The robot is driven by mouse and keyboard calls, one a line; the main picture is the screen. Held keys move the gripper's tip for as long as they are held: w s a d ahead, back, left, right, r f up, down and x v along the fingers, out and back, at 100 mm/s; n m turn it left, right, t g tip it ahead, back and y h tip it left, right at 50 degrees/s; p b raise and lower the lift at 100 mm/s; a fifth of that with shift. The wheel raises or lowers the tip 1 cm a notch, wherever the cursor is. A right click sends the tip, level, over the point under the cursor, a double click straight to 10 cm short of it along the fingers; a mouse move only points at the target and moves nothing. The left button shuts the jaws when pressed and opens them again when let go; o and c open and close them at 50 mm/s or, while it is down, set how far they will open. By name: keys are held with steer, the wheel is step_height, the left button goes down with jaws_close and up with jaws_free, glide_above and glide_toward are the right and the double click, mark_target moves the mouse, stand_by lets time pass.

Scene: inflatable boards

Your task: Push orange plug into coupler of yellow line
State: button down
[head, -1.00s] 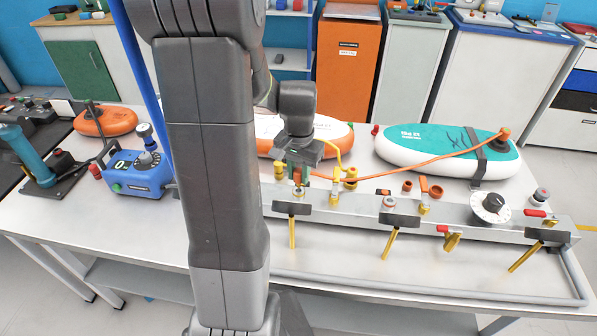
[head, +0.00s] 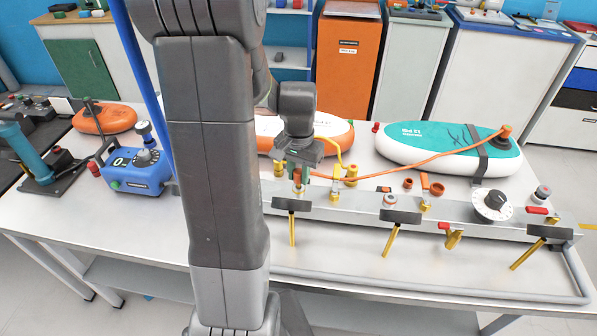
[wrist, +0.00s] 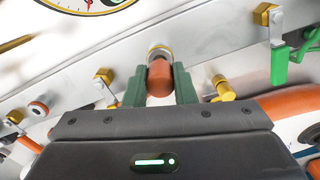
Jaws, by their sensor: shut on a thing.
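My gripper (head: 298,168) is above the left part of the metal rail. In the wrist view my gripper (wrist: 160,90) has its green fingers shut on the orange plug (wrist: 160,80), which also shows in the head view (head: 297,175). A coupler with a pale and brass ring (wrist: 159,51) lies directly beyond the plug's tip, lined up with it. The plug's end seems to meet it, but how deep it sits is hard to tell.
The orange hose (head: 420,163) runs to the teal board (head: 448,143). The rail (head: 350,208) carries black T-handles (head: 400,217), brass fittings and a dial (head: 493,205). A blue pump box (head: 137,172) stands left. The front table strip is clear.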

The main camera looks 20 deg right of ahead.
mark_target(299, 171)
steer(key=shift+f+b, duration=0.55)
steer(key=shift+f, duration=0.25)
steer(key=c, duration=1.1)
jaws_free()
step_height(299, 171, up, 14)
steer(key=shift+d+f, duration=0.1)
step_height(299, 171, down, 13)
steer(key=shift+f+p, duration=0.1)
steer(key=shift+p, duration=0.25)
steer(key=shift+r, duration=0.2)
steer(key=shift+f, duration=0.15)
